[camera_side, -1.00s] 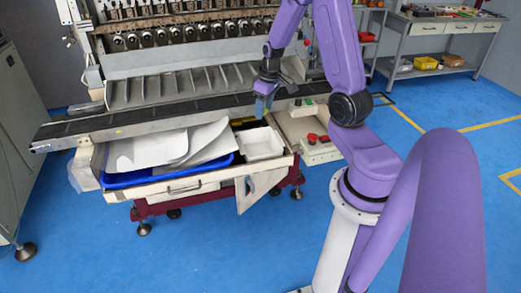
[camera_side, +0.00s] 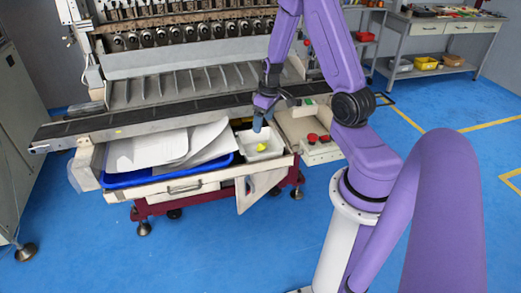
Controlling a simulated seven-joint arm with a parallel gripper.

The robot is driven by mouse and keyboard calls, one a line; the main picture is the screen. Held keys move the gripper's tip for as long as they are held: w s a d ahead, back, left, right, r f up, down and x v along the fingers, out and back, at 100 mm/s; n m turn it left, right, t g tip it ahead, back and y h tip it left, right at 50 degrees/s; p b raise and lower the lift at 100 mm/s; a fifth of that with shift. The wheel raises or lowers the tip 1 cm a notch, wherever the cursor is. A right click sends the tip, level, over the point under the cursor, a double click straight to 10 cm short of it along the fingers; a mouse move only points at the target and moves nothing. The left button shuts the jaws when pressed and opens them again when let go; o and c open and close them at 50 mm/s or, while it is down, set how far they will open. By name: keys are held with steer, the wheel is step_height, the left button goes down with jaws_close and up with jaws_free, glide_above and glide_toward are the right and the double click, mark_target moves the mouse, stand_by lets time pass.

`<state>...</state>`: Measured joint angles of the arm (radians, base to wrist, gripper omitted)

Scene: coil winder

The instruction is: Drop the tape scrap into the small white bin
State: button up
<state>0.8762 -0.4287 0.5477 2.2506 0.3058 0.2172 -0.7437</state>
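The small white bin (camera_side: 271,154) stands at the right end of the machine's front shelf. The yellow tape scrap (camera_side: 262,147) lies inside the bin, crumpled and bright. My gripper (camera_side: 258,130) points down just above the bin's back left part, with its fingertips a little above the scrap and apart from it. The gripper holds nothing that I can see. The gap between its fingers is hard to make out from this side, but the scrap is out of its grip.
A blue tray (camera_side: 168,172) with white sheets (camera_side: 145,150) lies left of the bin. A control box with red buttons (camera_side: 312,138) is to the right. The dark conveyor belt (camera_side: 150,116) runs behind. A workbench (camera_side: 440,30) stands far right, with open blue floor before it.

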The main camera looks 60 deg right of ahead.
step_height(320, 180, up, 17)
steer(key=s, duration=0.2)
steer(key=shift+s, duration=0.35)
stand_by(0.5)
steer(key=shift+r, duration=0.1)
steer(key=s+a+n+g, duration=0.1)
steer(key=s+a+n, duration=0.15)
steer(key=a, duration=0.65)
steer(key=s+a+n, duration=0.1)
steer(key=a+n, duration=0.2)
steer(key=a, duration=0.7)
steer(key=s+a+n, duration=0.3)
steer(key=s+a, duration=0.1)
steer(key=s, duration=0.3)
steer(key=s+a+f+n, duration=0.1)
steer(key=s+a+n, duration=0.3)
steer(key=s, duration=0.4)
steer(key=shift+a+f+g, duration=0.25)
steer(key=shift+a+g, duration=0.05)
steer(key=shift+a, duration=0.25)
